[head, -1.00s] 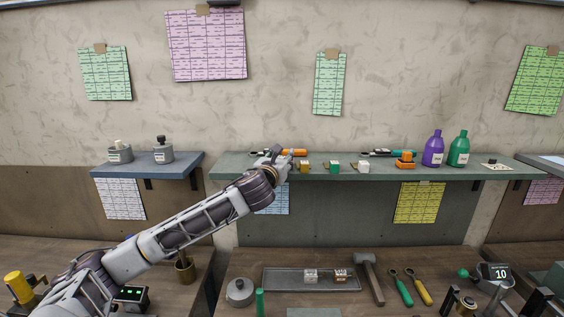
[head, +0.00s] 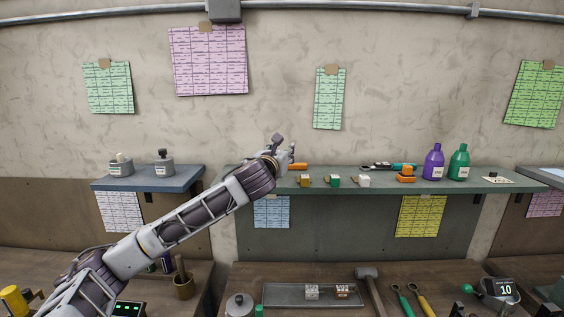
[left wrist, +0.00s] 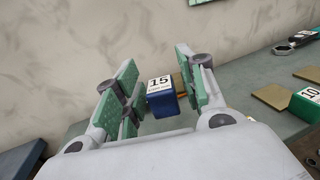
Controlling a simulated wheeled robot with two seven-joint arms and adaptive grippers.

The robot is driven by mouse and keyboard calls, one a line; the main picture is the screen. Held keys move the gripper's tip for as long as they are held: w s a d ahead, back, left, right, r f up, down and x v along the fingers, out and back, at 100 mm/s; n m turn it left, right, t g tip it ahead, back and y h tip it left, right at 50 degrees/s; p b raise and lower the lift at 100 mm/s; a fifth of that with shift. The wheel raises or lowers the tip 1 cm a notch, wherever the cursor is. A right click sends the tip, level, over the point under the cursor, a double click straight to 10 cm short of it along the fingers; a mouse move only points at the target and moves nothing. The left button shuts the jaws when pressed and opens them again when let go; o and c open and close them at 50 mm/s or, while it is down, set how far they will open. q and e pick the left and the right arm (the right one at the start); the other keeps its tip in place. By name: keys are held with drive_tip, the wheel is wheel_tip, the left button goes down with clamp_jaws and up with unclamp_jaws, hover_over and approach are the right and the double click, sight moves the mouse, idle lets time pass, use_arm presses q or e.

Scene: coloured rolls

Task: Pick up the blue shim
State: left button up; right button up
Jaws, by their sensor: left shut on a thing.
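The blue shim (left wrist: 162,104) is a small blue block with a white top marked "15". It sits between the green-padded fingers of my left gripper (left wrist: 157,66) in the left wrist view. The gripper is shut on it. In the head view my left gripper (head: 284,153) is just above the left part of the green-grey shelf (head: 450,186), and the blue shim is hidden there. My right gripper is not in view.
Purple (head: 434,162) and green (head: 459,162) bottles stand farther right.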

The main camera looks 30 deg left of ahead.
use_arm(q)
drive_tip(key=shift+r, duration=1.75)
